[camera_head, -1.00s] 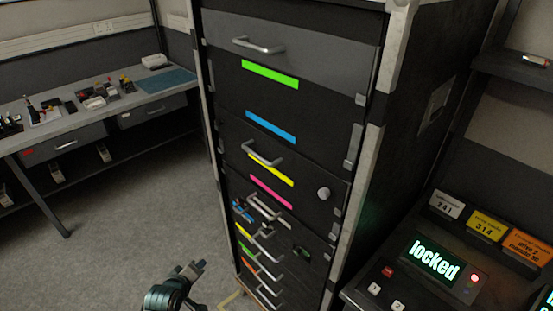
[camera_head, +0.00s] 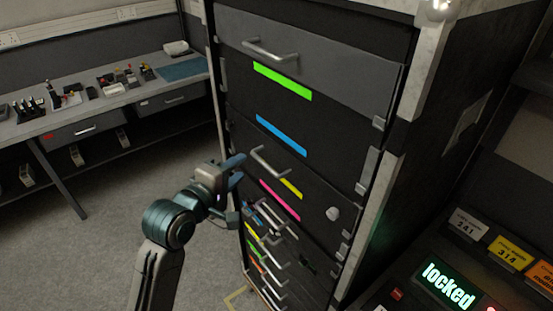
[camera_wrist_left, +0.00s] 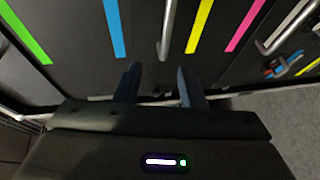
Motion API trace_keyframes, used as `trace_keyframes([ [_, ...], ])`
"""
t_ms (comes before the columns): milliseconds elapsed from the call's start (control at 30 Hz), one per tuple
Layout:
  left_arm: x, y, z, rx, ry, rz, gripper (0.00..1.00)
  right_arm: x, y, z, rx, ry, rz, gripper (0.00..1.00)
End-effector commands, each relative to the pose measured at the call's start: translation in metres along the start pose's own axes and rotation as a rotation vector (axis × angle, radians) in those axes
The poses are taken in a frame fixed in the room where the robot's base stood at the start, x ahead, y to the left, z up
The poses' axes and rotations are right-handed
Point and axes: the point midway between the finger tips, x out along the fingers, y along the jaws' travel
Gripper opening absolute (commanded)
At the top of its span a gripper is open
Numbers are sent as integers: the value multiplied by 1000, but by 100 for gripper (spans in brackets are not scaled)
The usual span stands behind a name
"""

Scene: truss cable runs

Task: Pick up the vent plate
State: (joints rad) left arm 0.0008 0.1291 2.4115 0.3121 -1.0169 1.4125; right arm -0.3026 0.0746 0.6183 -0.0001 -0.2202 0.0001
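I cannot make out a vent plate for certain in either view. My left gripper (camera_head: 239,186) is raised beside the left front edge of the tall black drawer cabinet (camera_head: 290,105). In the left wrist view its two fingers (camera_wrist_left: 157,82) are apart with nothing between them. They point at the cabinet front, near the drawer handle (camera_wrist_left: 166,30) between the blue and yellow strips. A lower compartment (camera_head: 268,216) holds small blue and red items, also seen in the left wrist view (camera_wrist_left: 284,66). My right gripper is not in view.
A workbench (camera_head: 95,105) with small tools stands at the left. A console with a lit "locked" display (camera_head: 447,285) stands at the right. Several handles project from the cabinet front. Grey floor (camera_head: 95,245) is clear between bench and cabinet.

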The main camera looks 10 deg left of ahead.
Motion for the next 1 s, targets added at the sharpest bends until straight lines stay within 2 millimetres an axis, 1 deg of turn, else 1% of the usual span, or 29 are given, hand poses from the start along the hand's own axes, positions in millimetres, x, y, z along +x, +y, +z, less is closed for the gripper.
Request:
trace_keyframes([
  [33, 5, 3, 0, -1, 0, 1, 36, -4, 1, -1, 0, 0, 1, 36],
  [133, 11, 2, 0, 0, -1, 0, 36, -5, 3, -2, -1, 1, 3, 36],
  [233, 20, 1, 0, -1, -1, -1, 36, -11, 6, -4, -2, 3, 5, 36],
  [400, 44, -4, 1, -3, -1, -3, 36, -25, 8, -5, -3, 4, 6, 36],
  [500, 56, -4, 1, 0, 0, 1, 36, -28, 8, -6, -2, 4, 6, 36],
  [600, 62, -6, 1, 1, 0, 0, 36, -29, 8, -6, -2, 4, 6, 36],
  [800, 63, -7, 1, 2, 0, 1, 36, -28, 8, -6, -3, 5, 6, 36],
  [833, 63, -7, 1, 2, 0, 1, 34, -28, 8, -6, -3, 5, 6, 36],
  [867, 63, -7, 1, 2, 0, 1, 28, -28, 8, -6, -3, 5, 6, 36],
  [900, 63, -7, 1, 2, 0, 1, 20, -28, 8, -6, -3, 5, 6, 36],
  [967, 62, -7, 1, 2, 0, 0, 9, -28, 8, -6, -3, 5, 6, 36],
  [1000, 62, -7, 1, 2, 0, 0, 1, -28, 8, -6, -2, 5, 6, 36],
])
